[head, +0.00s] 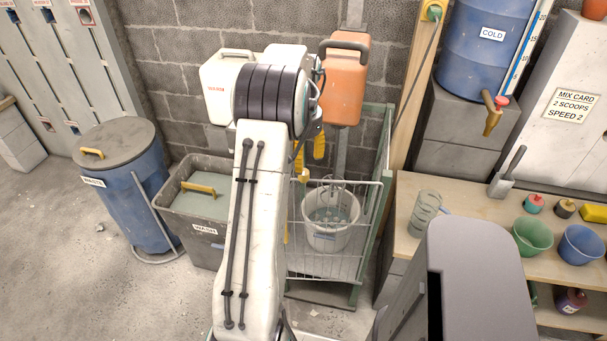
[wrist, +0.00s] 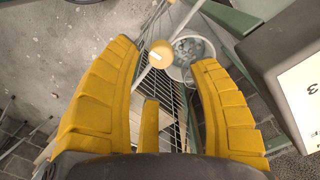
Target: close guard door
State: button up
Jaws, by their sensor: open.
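The guard door (head: 330,262) is a pale wire-mesh panel at the front of a green-framed bay; whether it is fully shut I cannot tell. The mesh also shows in the wrist view (wrist: 172,98), below a round yellow knob (wrist: 160,54). The knob (head: 303,175) is near the door's top left in the head view. My gripper (head: 319,150) is above the door, partly hidden behind my arm. In the wrist view my open yellow fingers (wrist: 168,62) stand apart with the knob between their tips in the picture. Contact is not visible.
A grey-white bucket (head: 332,236) stands behind the mesh. The green frame (head: 384,150) rises at right, near a wooden bench (head: 405,215). A grey bin (head: 180,225) and blue drum (head: 130,200) stand left. Orange (head: 343,85) and white (head: 218,88) containers are on the wall behind.

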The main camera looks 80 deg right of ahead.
aim_at(303, 175)
jog(key=shift+f, duration=3.3)
grip_shut()
